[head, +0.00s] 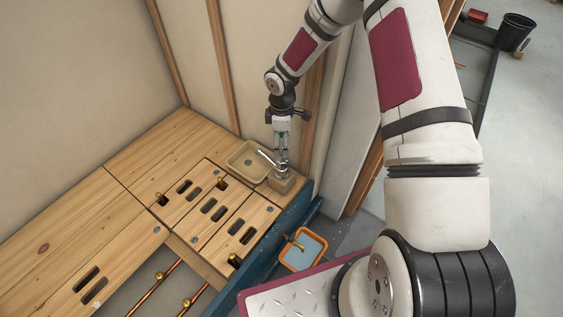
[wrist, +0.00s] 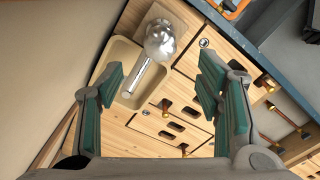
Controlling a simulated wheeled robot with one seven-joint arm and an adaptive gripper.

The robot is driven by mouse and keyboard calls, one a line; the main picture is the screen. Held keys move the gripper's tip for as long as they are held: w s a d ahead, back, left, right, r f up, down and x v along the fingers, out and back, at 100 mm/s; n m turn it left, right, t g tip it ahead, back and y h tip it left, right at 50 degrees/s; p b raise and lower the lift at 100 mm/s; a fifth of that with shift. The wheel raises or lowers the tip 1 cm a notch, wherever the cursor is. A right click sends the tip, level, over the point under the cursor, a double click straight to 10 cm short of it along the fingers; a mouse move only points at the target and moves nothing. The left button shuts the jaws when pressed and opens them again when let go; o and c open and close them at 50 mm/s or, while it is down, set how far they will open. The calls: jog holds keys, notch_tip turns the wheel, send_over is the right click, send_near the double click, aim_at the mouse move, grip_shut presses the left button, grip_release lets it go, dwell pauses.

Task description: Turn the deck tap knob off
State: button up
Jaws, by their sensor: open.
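The deck tap shows in the wrist view as a shiny metal knob (wrist: 160,40) with a straight spout (wrist: 142,80) reaching over a beige basin (wrist: 124,62). In the head view the tap (head: 283,170) stands on a small wooden block (head: 283,184) beside the basin (head: 236,152). My gripper (head: 282,155) points down just above the tap in the head view. In the wrist view my gripper (wrist: 160,84) is open and empty, its green-padded fingers wide apart. The knob lies beyond the fingertips, apart from them. Whether water runs cannot be told.
The wooden deck (head: 145,150) has slotted panels and several brass fittings. Copper pipes (head: 155,288) show in an opening at the front. An orange-rimmed bin (head: 303,250) stands below the blue edge beam (head: 262,255). Wall panels (head: 265,60) rise close behind my gripper.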

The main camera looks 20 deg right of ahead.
aim_at(282, 158)
notch_tip(282, 158, down, 10)
jog(key=b, duration=0.3)
jog(key=c, duration=1.2)
